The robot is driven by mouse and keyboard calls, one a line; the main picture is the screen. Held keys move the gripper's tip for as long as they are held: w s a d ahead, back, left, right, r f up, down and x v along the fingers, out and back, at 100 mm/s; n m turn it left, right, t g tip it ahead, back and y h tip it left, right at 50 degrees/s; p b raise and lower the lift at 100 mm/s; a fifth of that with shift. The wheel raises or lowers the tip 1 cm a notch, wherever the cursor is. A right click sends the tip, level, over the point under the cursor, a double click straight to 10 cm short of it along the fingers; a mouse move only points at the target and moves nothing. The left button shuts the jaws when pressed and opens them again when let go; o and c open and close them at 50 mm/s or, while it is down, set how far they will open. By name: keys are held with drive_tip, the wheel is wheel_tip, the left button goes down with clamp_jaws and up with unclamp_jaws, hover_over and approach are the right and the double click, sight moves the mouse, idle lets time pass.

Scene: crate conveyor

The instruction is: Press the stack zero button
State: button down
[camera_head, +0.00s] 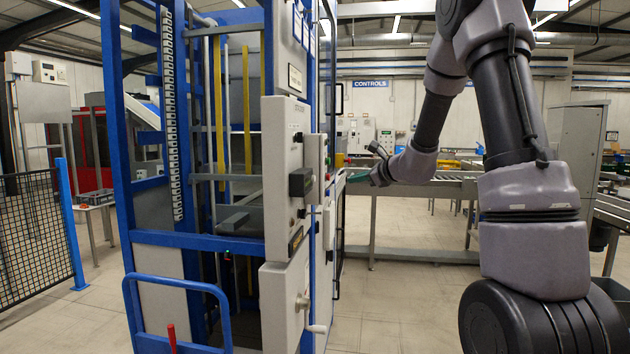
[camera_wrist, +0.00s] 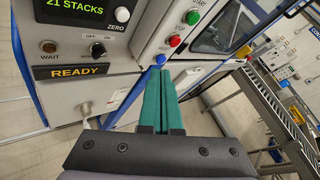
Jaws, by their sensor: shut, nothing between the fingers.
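My gripper (camera_wrist: 166,74) has green fingers, closed together and empty. The fingertips appear just below a blue button (camera_wrist: 160,59), to the right of and lower than the zero button. I cannot tell whether they touch the blue button. In the head view my gripper (camera_head: 360,179) is beside the right side of the blue-framed machine. I cannot make out the zero button there.
Above the fingertips are a red button (camera_wrist: 175,40) and a green button (camera_wrist: 193,18). Below the display are an OFF/ON switch (camera_wrist: 97,49), a WAIT lamp (camera_wrist: 49,46) and a READY sign (camera_wrist: 78,72). A handle (camera_wrist: 85,108) sticks out lower. A roller conveyor (camera_wrist: 278,118) runs at right.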

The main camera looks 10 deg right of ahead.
drive_tip(key=w+a, duration=0.2)
drive_tip(key=a, duration=0.6)
drive_tip(key=shift+w+a, duration=0.15)
drive_tip(key=shift+w, duration=0.2)
idle(1.8)
drive_tip(key=shift+w+a, duration=0.15)
drive_tip(key=shift+a, duration=0.25)
drive_tip(key=shift+w+a, duration=0.1)
drive_tip(key=shift+a, duration=0.35)
idle(0.7)
drive_tip(key=shift+d, duration=0.1)
drive_tip(key=shift+s+d, duration=0.25)
drive_tip(key=shift+d, duration=0.45)
drive_tip(key=shift+s+d, duration=0.25)
drive_tip(key=shift+d, duration=0.55)
drive_tip(key=shift+s+d, duration=0.3)
drive_tip(key=shift+d, duration=0.5)
drive_tip(key=shift+s+d, duration=0.25)
drive_tip(key=shift+d, duration=0.55)
